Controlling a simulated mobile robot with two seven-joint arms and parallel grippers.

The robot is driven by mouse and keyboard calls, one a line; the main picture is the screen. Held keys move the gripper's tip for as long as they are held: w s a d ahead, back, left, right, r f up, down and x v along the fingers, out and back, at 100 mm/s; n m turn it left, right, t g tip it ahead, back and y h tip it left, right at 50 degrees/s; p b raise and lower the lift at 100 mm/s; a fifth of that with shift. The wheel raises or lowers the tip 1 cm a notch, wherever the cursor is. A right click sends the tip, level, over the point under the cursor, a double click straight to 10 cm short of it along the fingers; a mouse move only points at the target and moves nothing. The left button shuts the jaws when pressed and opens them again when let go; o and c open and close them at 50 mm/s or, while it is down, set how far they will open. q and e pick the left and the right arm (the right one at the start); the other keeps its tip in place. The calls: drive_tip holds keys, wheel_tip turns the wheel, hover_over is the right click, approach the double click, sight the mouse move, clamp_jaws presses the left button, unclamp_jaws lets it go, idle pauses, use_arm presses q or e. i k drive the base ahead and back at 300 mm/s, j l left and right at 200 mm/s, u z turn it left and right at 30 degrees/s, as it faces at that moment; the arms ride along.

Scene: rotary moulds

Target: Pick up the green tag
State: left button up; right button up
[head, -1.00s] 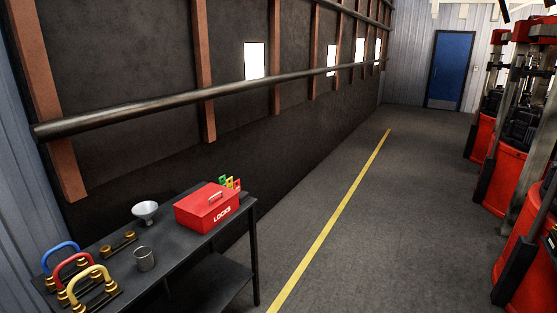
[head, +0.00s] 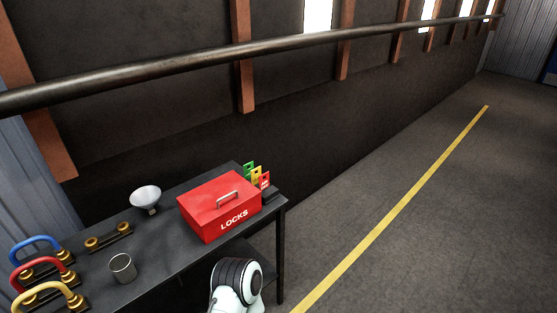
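The green tag (head: 248,168) stands upright at the far right end of the dark table, behind the right end of the red LOCKS box (head: 222,208). A yellow tag (head: 256,173) and a red tag (head: 265,180) stand beside it, nearer to me. The box hides the lower part of the green tag. A white and black part of my own arm shows at the bottom edge, in front of the table. Neither gripper is in view.
The dark table (head: 180,255) also bears a funnel (head: 145,198), a metal cup (head: 123,268), a brass-fitted bar (head: 108,237) and blue, red and yellow shackles at the left. A pipe rail (head: 200,61) runs along the wall. The floor right of the table is clear.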

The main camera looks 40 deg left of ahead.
sight(247, 173)
drive_tip(key=i+u, duration=0.2)
drive_tip(key=i, duration=0.25)
drive_tip(key=i+l+u, duration=0.25)
drive_tip(key=i, duration=0.2)
drive_tip(key=i+l+u, duration=0.2)
drive_tip(key=i, duration=0.25)
drive_tip(key=i+l+u, duration=0.1)
drive_tip(key=u, duration=0.35)
drive_tip(key=i+l+u, duration=0.25)
drive_tip(key=u, duration=0.2)
drive_tip(key=i+l+u, duration=0.2)
drive_tip(key=u, duration=0.25)
drive_tip(key=i+l+u, duration=0.1)
drive_tip(key=u, duration=0.35)
drive_tip(key=l+u, duration=0.3)
drive_tip(key=u, duration=0.15)
drive_tip(key=l+u, duration=0.3)
drive_tip(key=u, duration=0.15)
drive_tip(key=i, duration=0.05)
